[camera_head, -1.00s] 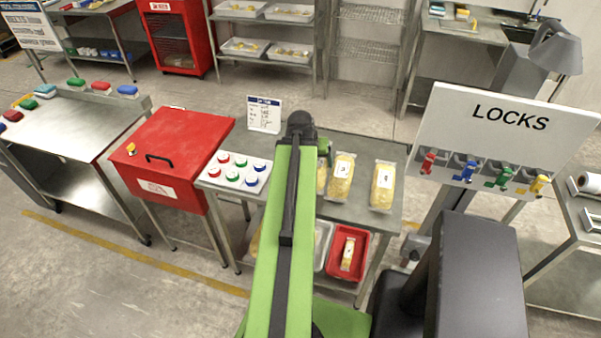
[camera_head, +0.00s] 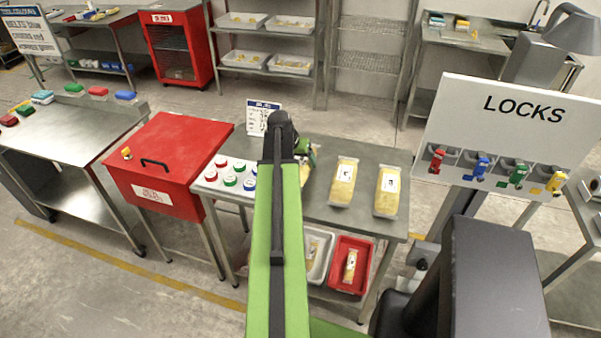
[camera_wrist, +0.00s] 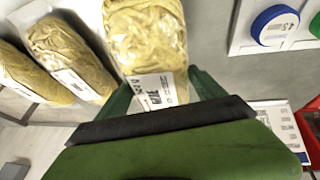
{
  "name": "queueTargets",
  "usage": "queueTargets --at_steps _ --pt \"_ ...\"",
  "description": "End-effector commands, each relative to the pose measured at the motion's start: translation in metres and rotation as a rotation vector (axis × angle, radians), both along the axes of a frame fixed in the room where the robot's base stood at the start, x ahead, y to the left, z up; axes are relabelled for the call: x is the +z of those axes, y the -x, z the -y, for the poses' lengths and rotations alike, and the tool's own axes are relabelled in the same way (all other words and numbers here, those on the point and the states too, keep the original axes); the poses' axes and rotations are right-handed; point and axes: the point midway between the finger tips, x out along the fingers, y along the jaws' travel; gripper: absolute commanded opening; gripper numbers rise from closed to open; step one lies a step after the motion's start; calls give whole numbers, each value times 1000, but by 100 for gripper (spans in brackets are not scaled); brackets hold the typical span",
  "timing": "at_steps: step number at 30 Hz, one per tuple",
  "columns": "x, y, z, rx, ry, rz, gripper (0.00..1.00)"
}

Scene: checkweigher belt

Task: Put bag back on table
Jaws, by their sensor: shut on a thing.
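My gripper (camera_wrist: 165,92) is shut on a clear bag (camera_wrist: 145,35) of yellow contents with a white printed label, in the wrist view. In the head view the gripper (camera_head: 307,155) is largely hidden behind my green arm, and only a sliver of the held bag shows beside it. The grey metal table (camera_head: 325,212) is below. I cannot tell whether the held bag touches it. Two similar bags lie on the table to the right, a nearer one (camera_head: 343,182) and a farther-right one (camera_head: 387,190). Both also show at left in the wrist view.
A panel of coloured round caps (camera_head: 212,187) is left of my arm, beside a red lidded box (camera_head: 165,155). A white sign (camera_head: 257,117) stands at the table's back. A grey tray and a red tray (camera_head: 367,265) sit on the lower shelf. The LOCKS board (camera_head: 520,130) is at right.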

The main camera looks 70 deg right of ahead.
Motion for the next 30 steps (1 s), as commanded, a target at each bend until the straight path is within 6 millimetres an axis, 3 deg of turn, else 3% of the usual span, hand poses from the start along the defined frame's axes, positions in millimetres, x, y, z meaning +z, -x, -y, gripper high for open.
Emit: queueTargets --at_steps 2,10,20,21,25,30 --pt "-3 0 0 0 1 0 8" --pt "-43 0 -1 1 1 0 8" --pt "-42 0 -1 2 1 0 8" --pt "-40 0 -1 1 0 1 84" --pt "-40 0 -1 2 0 0 100" --pt "-40 -1 -1 2 0 0 100"
